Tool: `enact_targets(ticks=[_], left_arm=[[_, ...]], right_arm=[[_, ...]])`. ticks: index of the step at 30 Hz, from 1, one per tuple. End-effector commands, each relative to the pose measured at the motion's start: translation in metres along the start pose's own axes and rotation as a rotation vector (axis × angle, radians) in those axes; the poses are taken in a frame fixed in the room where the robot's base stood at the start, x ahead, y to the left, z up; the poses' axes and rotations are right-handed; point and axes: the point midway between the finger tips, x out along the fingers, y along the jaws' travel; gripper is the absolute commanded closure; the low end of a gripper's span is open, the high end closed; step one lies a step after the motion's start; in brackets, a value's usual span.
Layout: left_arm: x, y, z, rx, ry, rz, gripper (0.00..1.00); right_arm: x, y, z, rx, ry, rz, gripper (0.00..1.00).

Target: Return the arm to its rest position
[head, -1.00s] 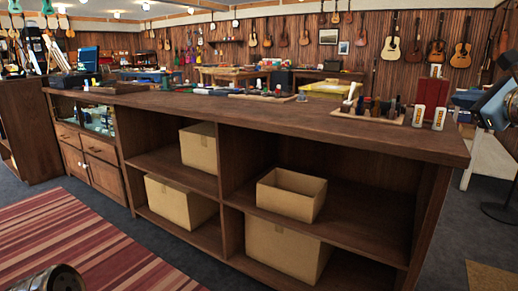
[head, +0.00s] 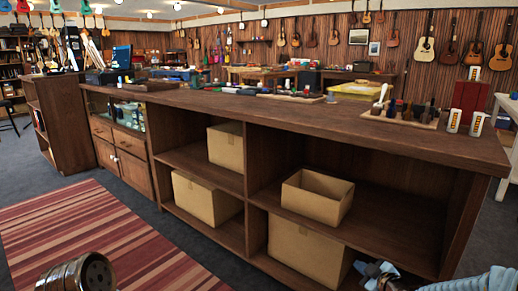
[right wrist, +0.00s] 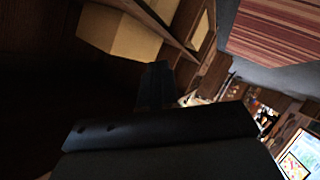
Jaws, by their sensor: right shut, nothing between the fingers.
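My right gripper (head: 366,270) is at the bottom right of the head view, low in front of the wooden counter's open shelves. It is shut and holds nothing. In the right wrist view its dark fingers (right wrist: 155,85) show in the middle, with a cardboard box beyond them. Part of my right arm shows at the bottom right corner of the head view. A metal cylindrical part of my left arm shows at the bottom left; my left gripper is out of view.
The wooden counter (head: 330,122) spans the view. Its shelves hold cardboard boxes, including an open one (head: 318,208). A striped rug (head: 95,235) lies on open floor at the left.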

Motion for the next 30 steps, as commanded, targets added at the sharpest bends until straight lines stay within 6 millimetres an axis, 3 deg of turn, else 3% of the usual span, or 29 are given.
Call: enact_targets(ticks=[1,4,7,12,15,18,21,24,30], left_arm=[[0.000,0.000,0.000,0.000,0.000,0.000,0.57],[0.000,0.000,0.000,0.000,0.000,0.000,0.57],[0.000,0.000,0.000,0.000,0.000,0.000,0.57],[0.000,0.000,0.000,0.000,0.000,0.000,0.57],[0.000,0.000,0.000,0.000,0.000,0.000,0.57],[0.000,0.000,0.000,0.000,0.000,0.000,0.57],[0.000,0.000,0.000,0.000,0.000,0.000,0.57],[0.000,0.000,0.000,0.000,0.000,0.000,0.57],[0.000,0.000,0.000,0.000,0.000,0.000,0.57]], right_arm=[[0.008,-0.042,0.005,0.114,-0.033,-0.070,1.00],[0.012,-0.117,0.019,0.344,-0.133,-0.187,1.00],[0.003,-0.193,0.032,0.551,-0.265,-0.295,1.00],[-0.041,-0.310,0.055,0.848,-0.565,-0.427,1.00],[-0.076,-0.362,0.067,0.971,-0.751,-0.459,1.00],[-0.108,-0.395,0.077,1.052,-0.904,-0.461,1.00],[-0.130,-0.413,0.084,1.097,-1.004,-0.450,1.00],[-0.140,-0.420,0.087,1.116,-1.049,-0.441,1.00],[-0.141,-0.421,0.087,1.120,-1.054,-0.439,1.00]])
